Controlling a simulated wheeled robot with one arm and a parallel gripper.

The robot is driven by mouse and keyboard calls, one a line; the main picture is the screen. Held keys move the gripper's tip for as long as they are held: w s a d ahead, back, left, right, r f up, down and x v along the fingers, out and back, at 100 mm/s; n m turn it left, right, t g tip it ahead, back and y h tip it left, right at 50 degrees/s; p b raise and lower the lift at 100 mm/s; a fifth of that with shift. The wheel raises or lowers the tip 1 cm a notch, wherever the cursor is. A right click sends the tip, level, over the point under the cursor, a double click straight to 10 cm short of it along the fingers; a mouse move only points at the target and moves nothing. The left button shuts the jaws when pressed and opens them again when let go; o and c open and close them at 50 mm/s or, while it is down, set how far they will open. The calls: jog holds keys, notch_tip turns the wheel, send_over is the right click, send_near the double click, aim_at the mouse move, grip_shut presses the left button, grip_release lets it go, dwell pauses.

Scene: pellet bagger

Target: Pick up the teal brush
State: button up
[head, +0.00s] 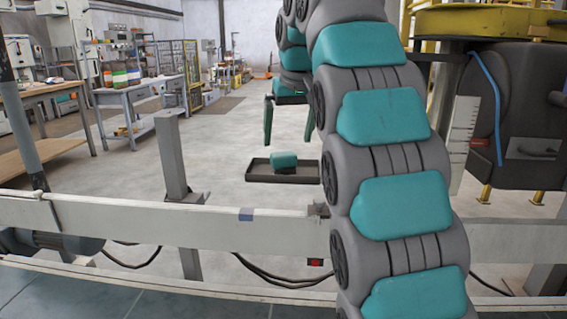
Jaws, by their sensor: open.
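The teal brush (284,160) rests in a shallow dark tray (256,174) near the middle of the head view. Its top is teal and its lower part is dark. My gripper (288,141) hangs above the brush, pointing down, its two green fingers spread wide with nothing between them. The fingertips appear just above the brush's top and apart from it; the exact depth is hard to tell. My arm hides the right end of the tray.
A pale rail (150,213) on a grey post (172,155) crosses in front of the tray. A dark machine (518,125) with a yellow top stands at right. Workbenches (140,92) stand at back left. The floor around the tray looks clear.

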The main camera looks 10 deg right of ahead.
aim_at(284, 154)
jog(key=b+x, duration=0.1)
jog(key=x, duration=0.1)
jog(key=b+x, duration=0.2)
jog(key=x, duration=0.1)
jog(key=b+x, duration=0.2)
jog(key=shift+w+f, duration=0.2)
jog(key=shift+w, duration=0.2)
jog(key=shift+r, duration=0.1)
jog(key=shift+c, duration=0.4)
jog(key=c, duration=1.4)
jog(key=shift+r, duration=0.1)
